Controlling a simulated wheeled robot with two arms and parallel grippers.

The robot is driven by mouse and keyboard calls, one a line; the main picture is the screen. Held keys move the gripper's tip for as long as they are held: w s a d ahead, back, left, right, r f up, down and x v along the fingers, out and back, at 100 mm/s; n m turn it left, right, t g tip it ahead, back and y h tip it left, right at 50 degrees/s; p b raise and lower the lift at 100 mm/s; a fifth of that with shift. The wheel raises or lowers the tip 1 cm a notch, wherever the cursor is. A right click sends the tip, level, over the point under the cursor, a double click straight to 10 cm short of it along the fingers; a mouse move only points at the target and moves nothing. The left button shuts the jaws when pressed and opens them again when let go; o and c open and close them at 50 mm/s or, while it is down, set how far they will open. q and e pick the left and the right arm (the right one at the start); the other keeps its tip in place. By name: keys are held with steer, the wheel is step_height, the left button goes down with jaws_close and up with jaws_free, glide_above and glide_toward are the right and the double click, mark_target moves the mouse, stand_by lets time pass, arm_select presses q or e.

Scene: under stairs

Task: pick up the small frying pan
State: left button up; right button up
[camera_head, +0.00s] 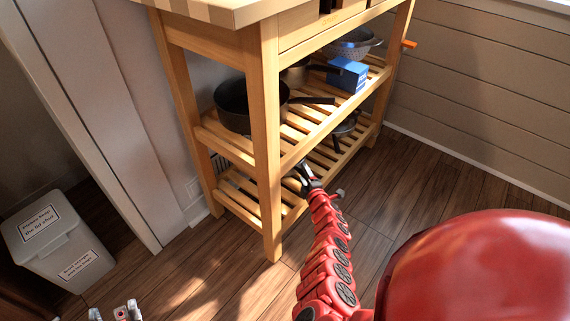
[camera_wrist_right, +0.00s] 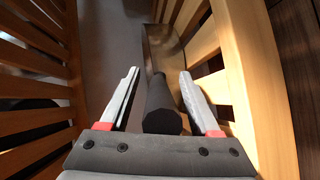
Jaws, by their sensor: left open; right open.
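My right gripper (camera_head: 309,178) reaches in at the front edge of the cart's lower slatted shelf. In the right wrist view its two fingers (camera_wrist_right: 160,76) are open, with a dark handle (camera_wrist_right: 163,105) lying between them, its blunt end towards me. No grip on it shows. I cannot tell which pan this handle belongs to. A small dark pan (camera_head: 346,126) sits on the lower shelf, partly hidden by the shelf above. My left gripper (camera_head: 116,313) is open and empty at the bottom left, far from the cart.
The wooden cart (camera_head: 270,150) has posts and slats close around my right gripper. A large black pan (camera_head: 232,108), a blue box (camera_head: 347,74) and a colander (camera_head: 352,45) sit on its middle shelf. A grey bin (camera_head: 62,250) stands at left. Floor right of the cart is clear.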

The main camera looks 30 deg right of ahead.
steer(key=shift+r, duration=0.1)
jaws_close()
stand_by(1.2)
